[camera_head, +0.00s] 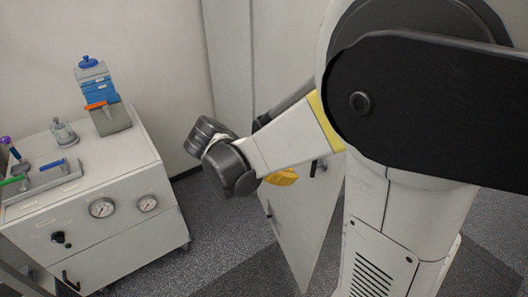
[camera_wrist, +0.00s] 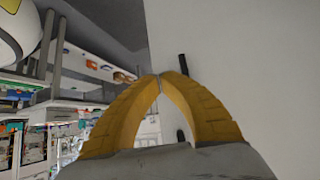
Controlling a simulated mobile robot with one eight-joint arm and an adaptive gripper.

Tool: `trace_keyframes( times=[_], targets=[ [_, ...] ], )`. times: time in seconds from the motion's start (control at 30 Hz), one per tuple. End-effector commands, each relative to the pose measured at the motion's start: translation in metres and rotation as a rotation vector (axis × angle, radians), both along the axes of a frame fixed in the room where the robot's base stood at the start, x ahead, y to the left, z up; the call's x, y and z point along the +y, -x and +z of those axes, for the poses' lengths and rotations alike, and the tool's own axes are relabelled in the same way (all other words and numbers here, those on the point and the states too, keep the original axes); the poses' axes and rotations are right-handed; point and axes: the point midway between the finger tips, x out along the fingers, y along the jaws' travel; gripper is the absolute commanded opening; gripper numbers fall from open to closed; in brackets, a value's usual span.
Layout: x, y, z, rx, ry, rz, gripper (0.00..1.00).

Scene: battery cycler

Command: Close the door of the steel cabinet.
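The steel cabinet (camera_head: 228,70) is tall and pale and stands at the back, partly hidden by my arm. Its door (camera_head: 305,225) stands open, swung out into the room, and its upper part is behind my arm. In the wrist view the pale door (camera_wrist: 240,70) fills the right side, with a dark upright handle (camera_wrist: 183,65) partly covered by my fingers. My gripper (camera_wrist: 160,77) has yellow fingers whose tips meet, with nothing seen between them. In the head view its yellow fingers (camera_head: 283,177) show in front of the door. Whether they touch it I cannot tell.
A white wheeled cart (camera_head: 110,225) with gauges stands at the left, carrying a blue-capped bottle (camera_head: 95,80) and a tray of tools. Grey floor (camera_head: 215,235) is clear between cart and door. Shelves (camera_wrist: 85,65) with items show left in the wrist view.

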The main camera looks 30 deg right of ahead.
Motion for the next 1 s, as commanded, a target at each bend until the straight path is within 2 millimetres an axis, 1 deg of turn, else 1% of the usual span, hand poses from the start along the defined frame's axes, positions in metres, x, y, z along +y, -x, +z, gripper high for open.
trace_keyframes(
  times=[0.17,0.53,0.57,0.63,0.73,0.83,1.0],
  targets=[
    [-0.015,0.004,-0.016,-0.001,0.001,-0.008,0.0],
    [-0.072,0.014,-0.069,-0.001,-0.001,-0.005,0.0],
    [-0.077,0.015,-0.071,-0.002,-0.001,-0.006,0.0],
    [-0.088,0.017,-0.068,-0.001,-0.001,-0.006,0.0],
    [-0.1,0.02,-0.067,-0.001,-0.001,-0.005,0.0],
    [-0.107,0.02,-0.066,-0.001,-0.001,-0.002,0.0],
    [-0.111,0.021,-0.065,0.0,-0.001,-0.001,0.0]
  ],
)
